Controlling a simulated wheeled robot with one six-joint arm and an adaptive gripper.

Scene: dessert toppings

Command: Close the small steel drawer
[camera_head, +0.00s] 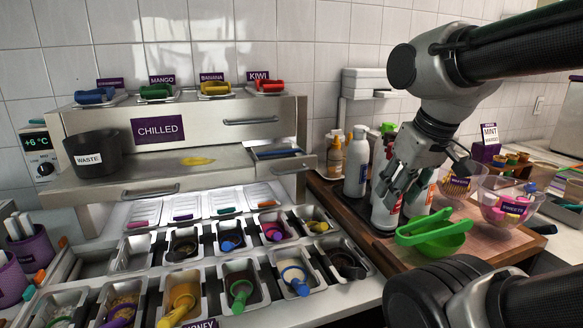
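The small steel drawer (284,166) is at the right end of the chilled steel cabinet (212,128). It stands pulled out, and a dark and blue inside shows behind its front. A bar handle is on its front. My gripper (389,197) is to the right of the drawer and apart from it, pointing down among the bottles over the wooden board. The fingers overlap a white bottle with a red label (384,217) in the picture. Whether they touch it or are open or shut is unclear.
A wide steel front with a handle (150,190) juts out left of the small drawer, below a black waste bin (93,154). Topping trays (182,246) fill the counter below.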

